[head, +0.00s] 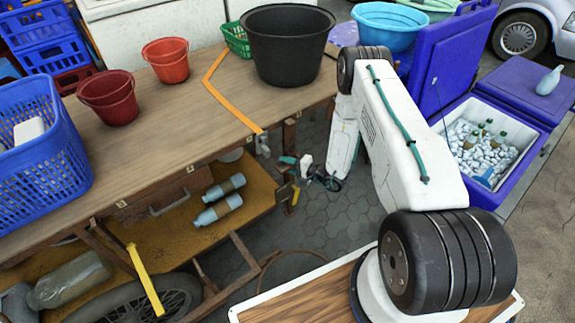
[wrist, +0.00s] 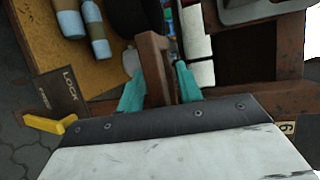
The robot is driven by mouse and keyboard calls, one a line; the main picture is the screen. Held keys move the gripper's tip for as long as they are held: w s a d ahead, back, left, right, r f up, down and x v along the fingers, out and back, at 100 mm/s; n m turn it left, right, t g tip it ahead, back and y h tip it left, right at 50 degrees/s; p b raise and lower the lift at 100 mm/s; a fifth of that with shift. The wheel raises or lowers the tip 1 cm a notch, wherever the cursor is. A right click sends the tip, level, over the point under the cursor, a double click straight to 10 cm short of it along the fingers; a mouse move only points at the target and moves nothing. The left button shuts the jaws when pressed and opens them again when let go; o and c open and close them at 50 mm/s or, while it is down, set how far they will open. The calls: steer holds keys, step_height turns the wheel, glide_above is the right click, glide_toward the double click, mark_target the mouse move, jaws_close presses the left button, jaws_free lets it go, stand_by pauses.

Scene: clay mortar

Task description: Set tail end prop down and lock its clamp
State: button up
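My gripper (head: 306,172) reaches down beside the cart's end in the head view, small and partly hidden there. In the wrist view its teal fingers (wrist: 160,78) lie close along both sides of a brown wooden post, which looks like the tail end prop (wrist: 155,58); they appear shut on it. The prop's foot is not clear to see. A yellow clamp lever (wrist: 50,127) is left of the fingers, beside a dark plate marked LOCK (wrist: 62,94). In the head view a small yellow lever (head: 295,194) shows below my gripper.
The wooden cart table (head: 180,110) carries red buckets (head: 168,60), a blue basket (head: 35,160) and a black tub (head: 288,45). Blue bottles (head: 222,187) lie on its lower shelf. A purple cooler (head: 490,140) stands at the right. Paving (head: 315,235) is bare between.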

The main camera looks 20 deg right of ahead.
jaws_close()
step_height(320, 180, down, 10)
steer(key=shift+f, duration=0.25)
jaws_free()
steer(key=v, duration=0.8)
steer(key=shift+w, duration=0.1)
